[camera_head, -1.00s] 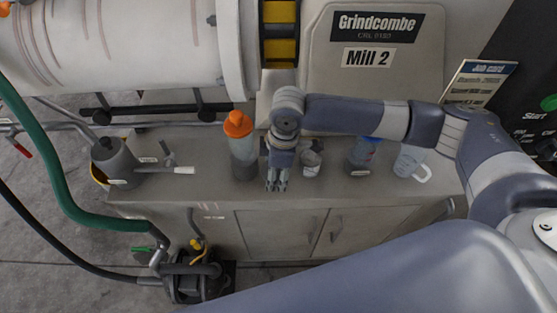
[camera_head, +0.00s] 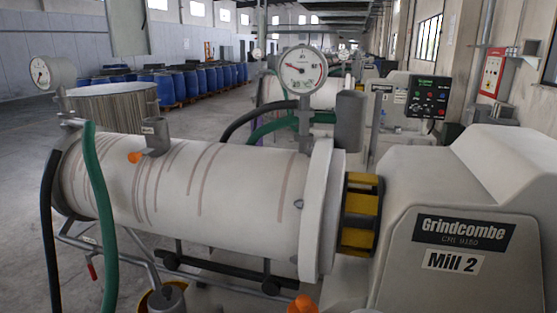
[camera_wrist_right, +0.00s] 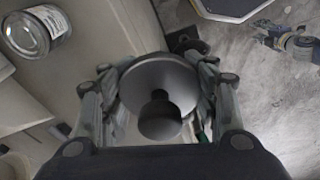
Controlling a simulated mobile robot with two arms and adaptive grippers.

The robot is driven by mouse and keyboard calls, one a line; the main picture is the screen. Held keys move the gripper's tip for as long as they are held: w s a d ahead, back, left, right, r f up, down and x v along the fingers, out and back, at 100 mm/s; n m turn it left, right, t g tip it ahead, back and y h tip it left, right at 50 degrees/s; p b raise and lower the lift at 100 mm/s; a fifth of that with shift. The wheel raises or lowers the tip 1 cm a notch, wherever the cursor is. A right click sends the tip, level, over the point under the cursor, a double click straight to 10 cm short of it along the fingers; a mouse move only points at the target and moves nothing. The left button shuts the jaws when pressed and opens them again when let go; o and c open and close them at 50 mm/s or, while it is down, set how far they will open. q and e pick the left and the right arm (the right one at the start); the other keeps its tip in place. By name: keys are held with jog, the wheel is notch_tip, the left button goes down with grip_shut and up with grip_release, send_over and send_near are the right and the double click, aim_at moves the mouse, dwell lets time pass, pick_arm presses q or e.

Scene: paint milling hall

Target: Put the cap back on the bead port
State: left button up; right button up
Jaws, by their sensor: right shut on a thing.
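The cap is a grey round disc with a dark knob (camera_wrist_right: 160,112). In the right wrist view it sits between the fingers of my right gripper (camera_wrist_right: 155,82), which is shut on it, knob toward the camera. A short grey upright stub with a small label (camera_head: 156,138), which looks like the bead port, stands on top of the white mill cylinder (camera_head: 215,190) in the head view. The label is too small to read, and the inside of the stub is not clear. Neither gripper shows in the head view, so the distance from cap to stub cannot be seen. My left gripper is in no current view.
An orange-topped bottle (camera_head: 303,305) is at the bottom edge. A labelled jar (camera_wrist_right: 27,36) shows in the wrist view.

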jog(key=d+r+m+h, duration=0.1)
jog(key=d+r+m, duration=0.7)
jog(key=m, duration=0.3)
jog(key=shift+d+r+t, duration=0.4)
jog(key=shift+r, duration=0.4)
jog(key=shift+s, duration=0.15)
